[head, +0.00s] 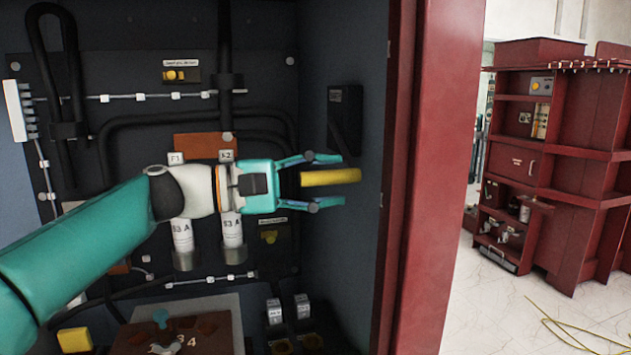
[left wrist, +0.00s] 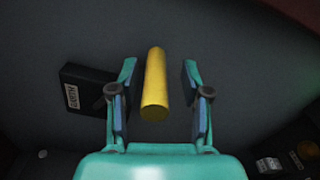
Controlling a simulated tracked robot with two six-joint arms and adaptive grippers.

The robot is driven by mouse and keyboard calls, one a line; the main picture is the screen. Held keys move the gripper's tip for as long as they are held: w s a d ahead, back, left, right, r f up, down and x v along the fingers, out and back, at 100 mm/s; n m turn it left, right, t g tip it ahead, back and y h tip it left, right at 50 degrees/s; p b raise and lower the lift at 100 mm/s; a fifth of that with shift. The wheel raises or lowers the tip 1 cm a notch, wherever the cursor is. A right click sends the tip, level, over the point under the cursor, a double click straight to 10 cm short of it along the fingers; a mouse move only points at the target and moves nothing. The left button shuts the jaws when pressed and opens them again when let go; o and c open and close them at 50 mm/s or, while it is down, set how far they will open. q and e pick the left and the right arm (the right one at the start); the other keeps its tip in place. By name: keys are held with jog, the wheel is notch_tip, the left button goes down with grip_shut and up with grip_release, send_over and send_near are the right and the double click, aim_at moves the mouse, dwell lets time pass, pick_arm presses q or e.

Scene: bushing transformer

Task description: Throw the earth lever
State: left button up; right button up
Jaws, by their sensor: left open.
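The earth lever shows as a yellow bar (head: 330,177) at the cabinet's right inner wall. It also shows in the left wrist view as a yellow cylinder (left wrist: 154,84). My left gripper (head: 338,180) is open, one finger above the lever and one below it in the head view. In the left wrist view the lever lies between the two fingers (left wrist: 157,90), with a gap on each side. The lever's mount is hidden. My right gripper is in neither view.
A black labelled box (head: 345,120) is on the side wall near the upper finger. Two fuses (head: 182,236) and cables are on the back panel behind my arm. The red cabinet frame (head: 430,180) stands to the right. A red cabinet (head: 560,160) stands farther off.

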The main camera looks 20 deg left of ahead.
pick_arm(q)
jog(key=v, duration=1.2)
jog(key=shift+s, duration=0.1)
